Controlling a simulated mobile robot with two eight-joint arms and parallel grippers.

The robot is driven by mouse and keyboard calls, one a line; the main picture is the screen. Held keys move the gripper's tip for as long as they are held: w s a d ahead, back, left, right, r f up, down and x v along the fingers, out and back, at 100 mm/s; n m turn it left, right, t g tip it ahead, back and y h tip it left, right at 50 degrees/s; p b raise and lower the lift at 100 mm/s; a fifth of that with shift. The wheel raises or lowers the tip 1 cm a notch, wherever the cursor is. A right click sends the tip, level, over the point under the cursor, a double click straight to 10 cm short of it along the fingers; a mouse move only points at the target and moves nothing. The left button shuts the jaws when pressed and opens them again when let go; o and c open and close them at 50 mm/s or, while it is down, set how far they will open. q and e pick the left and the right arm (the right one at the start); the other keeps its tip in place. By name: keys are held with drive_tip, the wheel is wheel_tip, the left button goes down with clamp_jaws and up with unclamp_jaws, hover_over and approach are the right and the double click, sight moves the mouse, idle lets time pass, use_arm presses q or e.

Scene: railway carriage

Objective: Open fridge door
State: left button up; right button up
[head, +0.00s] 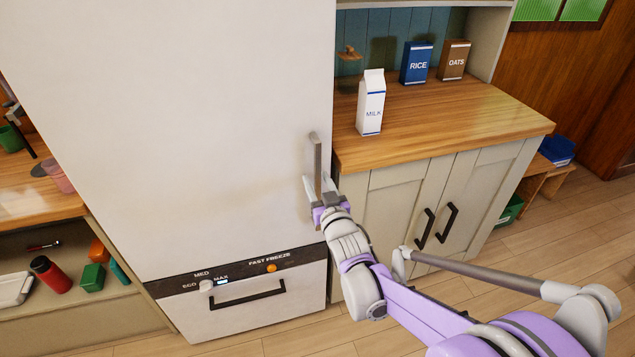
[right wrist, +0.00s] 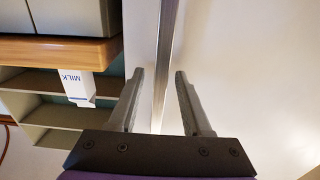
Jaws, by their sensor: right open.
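The tall white fridge door (head: 190,110) is closed and fills the left centre of the head view. Its grey vertical bar handle (head: 317,160) is near the door's right edge. My right gripper (head: 316,190) is at the lower part of this handle. In the right wrist view, the two open fingers (right wrist: 158,85) have the handle bar (right wrist: 167,45) between them, with a visible gap to each finger. The fingers are not closed on it. The door surface (right wrist: 240,70) also shows there. My left gripper is not in view.
Below the door is a freezer drawer (head: 225,310) with a black handle. To the right, a wooden counter (head: 440,115) holds a milk carton (head: 371,103), a rice box (head: 416,63) and an oats box (head: 454,60). Floor (head: 570,225) is clear at the right.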

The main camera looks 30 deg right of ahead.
clamp_jaws()
idle(1.4)
